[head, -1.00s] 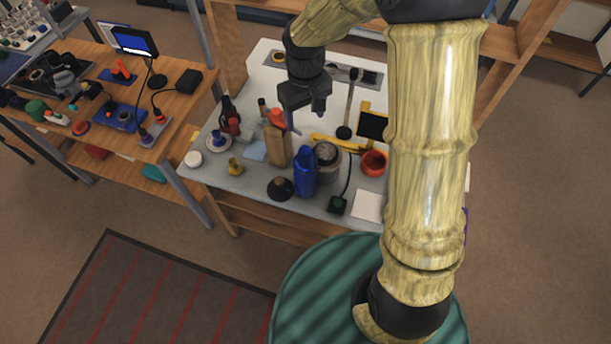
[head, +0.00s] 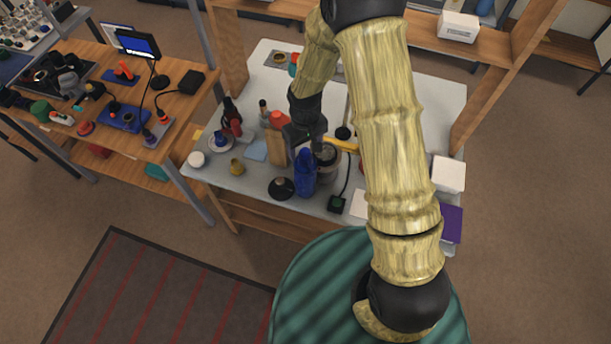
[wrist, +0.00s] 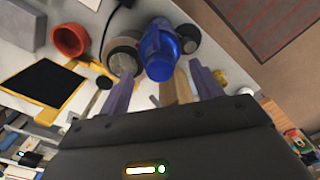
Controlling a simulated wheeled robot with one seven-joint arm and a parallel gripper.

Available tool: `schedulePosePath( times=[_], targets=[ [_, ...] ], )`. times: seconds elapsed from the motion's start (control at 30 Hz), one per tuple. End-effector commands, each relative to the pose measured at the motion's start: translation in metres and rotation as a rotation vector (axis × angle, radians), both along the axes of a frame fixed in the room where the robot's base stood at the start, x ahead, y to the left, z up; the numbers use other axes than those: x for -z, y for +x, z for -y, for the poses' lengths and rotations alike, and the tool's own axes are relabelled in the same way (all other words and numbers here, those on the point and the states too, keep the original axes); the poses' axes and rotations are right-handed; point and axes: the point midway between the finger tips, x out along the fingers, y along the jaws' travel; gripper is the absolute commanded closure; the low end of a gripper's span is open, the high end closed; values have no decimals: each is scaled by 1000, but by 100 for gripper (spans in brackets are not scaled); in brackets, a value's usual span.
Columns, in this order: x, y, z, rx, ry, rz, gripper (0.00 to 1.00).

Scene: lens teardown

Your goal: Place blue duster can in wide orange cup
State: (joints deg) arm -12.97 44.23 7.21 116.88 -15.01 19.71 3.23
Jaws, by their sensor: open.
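The blue duster can (head: 305,178) stands upright near the front edge of the grey workbench (head: 228,178). In the wrist view the can (wrist: 158,55) lies ahead of the fingers and between their lines. My gripper (head: 306,143) is open and empty, above and just behind the can; its two fingers also show in the wrist view (wrist: 161,82). The wide orange cup (wrist: 70,40) is open and stands at the upper left in the wrist view.
A grey-lidded jar (wrist: 122,58) stands close beside the can. A wooden block (head: 277,148) and a dark round base (head: 281,188) are also near. A yellow-framed black panel (wrist: 42,82) lies near the cup. The bench's back right is clear.

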Motion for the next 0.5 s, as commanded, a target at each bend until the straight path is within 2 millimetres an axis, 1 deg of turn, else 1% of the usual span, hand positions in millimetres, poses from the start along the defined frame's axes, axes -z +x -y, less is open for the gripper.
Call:
schedulePosePath(
  times=[0.27, 0.37, 0.5],
  targets=[
    [1, 0, 0, 0, 0, -1, 35],
    [6, -1, 0, 0, -2, -3, 35],
    [19, -1, 1, 0, -2, -4, 35]
  ],
)
